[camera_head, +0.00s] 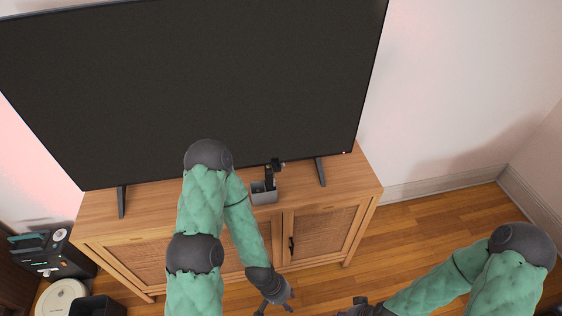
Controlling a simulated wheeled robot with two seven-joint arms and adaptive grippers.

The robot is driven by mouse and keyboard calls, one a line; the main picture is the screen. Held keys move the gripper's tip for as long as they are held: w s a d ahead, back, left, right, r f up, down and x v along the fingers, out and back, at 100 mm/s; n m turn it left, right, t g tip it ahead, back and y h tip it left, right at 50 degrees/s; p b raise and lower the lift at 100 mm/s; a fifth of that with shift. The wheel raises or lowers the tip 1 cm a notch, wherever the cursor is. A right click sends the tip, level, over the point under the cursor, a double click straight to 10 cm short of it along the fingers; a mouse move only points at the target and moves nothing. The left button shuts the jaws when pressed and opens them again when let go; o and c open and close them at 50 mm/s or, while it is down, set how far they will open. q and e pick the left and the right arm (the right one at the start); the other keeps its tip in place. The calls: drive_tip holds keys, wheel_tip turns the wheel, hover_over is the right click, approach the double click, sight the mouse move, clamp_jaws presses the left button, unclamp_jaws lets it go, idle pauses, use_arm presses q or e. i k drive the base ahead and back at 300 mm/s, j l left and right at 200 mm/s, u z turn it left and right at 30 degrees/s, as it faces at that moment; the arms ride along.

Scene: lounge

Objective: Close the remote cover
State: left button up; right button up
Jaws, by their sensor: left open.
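A small grey box-like holder (264,197) stands on the wooden TV cabinet, near the front edge of its top. A dark upright piece (271,176) rises from it, with a black part at its top; I cannot tell which part is the remote and which is its cover. My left gripper (274,306) is open and empty, low in front of the cabinet doors, below the holder in the picture and apart from it. My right gripper (361,309) is at the bottom edge, partly cut off, and its fingers are not clear.
A large TV (190,85) stands on the cabinet (335,183), close behind the holder. My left arm passes in front of the cabinet's middle. A dark appliance (50,254) and a round white device (62,299) are at the left. The wooden floor (420,225) on the right is clear.

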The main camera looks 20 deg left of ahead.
sight(276, 164)
drive_tip(key=l+u, duration=0.4)
drive_tip(key=l, duration=1.35)
drive_tip(key=u, duration=1.15)
drive_tip(key=i+l, duration=0.05)
